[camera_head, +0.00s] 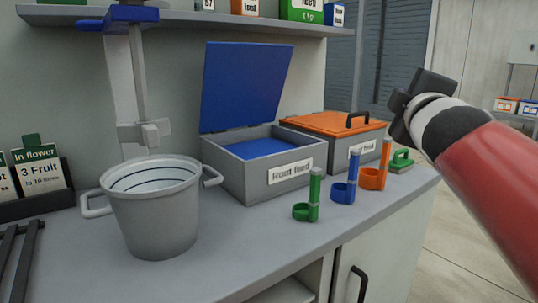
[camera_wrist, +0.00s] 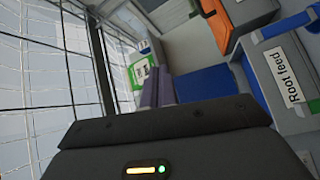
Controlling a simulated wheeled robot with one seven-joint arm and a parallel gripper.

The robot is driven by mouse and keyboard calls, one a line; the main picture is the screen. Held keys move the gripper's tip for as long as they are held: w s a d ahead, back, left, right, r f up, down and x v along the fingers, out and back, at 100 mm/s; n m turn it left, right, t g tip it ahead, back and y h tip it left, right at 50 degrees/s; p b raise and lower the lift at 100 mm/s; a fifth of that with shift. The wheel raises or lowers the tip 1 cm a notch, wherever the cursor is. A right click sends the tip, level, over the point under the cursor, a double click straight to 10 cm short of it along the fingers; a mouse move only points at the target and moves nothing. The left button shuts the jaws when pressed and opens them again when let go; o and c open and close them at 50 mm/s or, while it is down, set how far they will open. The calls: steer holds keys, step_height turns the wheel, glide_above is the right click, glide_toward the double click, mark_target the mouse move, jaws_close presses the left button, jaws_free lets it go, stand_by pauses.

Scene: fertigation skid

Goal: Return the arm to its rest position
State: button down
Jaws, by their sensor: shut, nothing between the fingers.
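My gripper (camera_head: 402,104) is at the upper right of the head view, on the end of my red arm, raised above the right part of the counter. It is shut and holds nothing. In the wrist view its dark housing, with a small lit indicator, fills the bottom. My gripper appears apart from both.
The grey Root feed bin (camera_head: 232,178) has its blue lid (camera_head: 243,85) standing open. A grey pot (camera_head: 155,222) stands at the left. Green (camera_head: 314,190), blue (camera_head: 348,185) and orange (camera_head: 378,172) scoops stand along the counter (camera_head: 262,240). A shelf (camera_head: 200,20) overhangs the back.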

steer(key=s+a+f+m+g+y, duration=0.1)
steer(key=s+a+f+m+g, duration=0.2)
steer(key=s+f, duration=0.4)
steer(key=s+a+f+m+g+y, duration=0.1)
steer(key=s+a+f+m+g, duration=0.2)
steer(key=f, duration=1.4)
steer(key=s+a+f+m+g+y, duration=0.1)
steer(key=s+a+f+m+g, duration=0.1)
steer(key=s+f+m+g, duration=0.4)
steer(key=s+f+g, duration=0.1)
steer(key=s+f, duration=0.4)
steer(key=f, duration=0.1)
steer(key=shift+s+a+f+m, duration=0.3)
steer(key=shift+a+f, duration=0.05)
steer(key=shift+a, duration=0.05)
